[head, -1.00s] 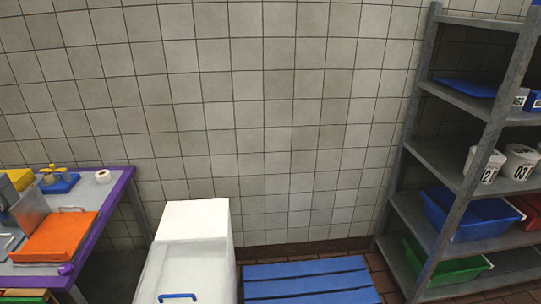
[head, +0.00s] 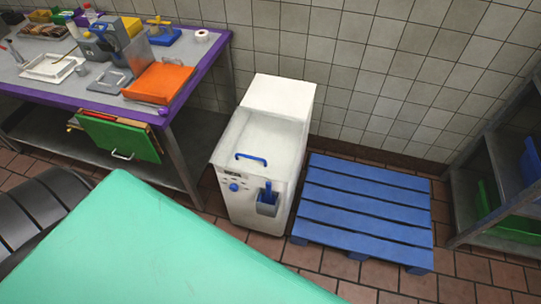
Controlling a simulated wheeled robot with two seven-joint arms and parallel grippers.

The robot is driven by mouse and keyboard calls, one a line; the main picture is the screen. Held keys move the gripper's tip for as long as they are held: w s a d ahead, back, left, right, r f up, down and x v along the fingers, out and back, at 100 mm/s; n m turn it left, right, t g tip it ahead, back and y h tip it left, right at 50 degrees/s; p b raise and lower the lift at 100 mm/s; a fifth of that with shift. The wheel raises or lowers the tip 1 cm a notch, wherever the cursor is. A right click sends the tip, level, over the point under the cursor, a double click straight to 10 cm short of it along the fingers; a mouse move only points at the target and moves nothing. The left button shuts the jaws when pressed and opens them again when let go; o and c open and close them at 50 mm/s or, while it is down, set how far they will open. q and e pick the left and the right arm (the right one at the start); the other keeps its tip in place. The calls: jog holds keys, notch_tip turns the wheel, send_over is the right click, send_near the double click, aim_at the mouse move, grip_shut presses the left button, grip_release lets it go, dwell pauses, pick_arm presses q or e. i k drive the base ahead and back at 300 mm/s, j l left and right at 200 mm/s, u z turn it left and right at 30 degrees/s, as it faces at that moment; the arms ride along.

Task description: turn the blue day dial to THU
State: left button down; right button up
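A small round blue knob (head: 233,187) shows on the front of a white floor-standing machine (head: 262,140), with small dark marks above it. I cannot read any day letters, nor tell whether this knob is the day dial. A small blue and yellow device (head: 162,35) stands at the back of the purple-edged table; its details are too small to tell. Neither of my grippers is in view.
The purple-edged table (head: 190,80) at the left holds trays, a metal box and an orange item (head: 158,83). A blue pallet (head: 365,210) lies right of the machine, and a shelf rack (head: 470,195) stands far right.

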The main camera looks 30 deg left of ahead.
aim_at(234, 188)
jog(key=u, duration=1.4)
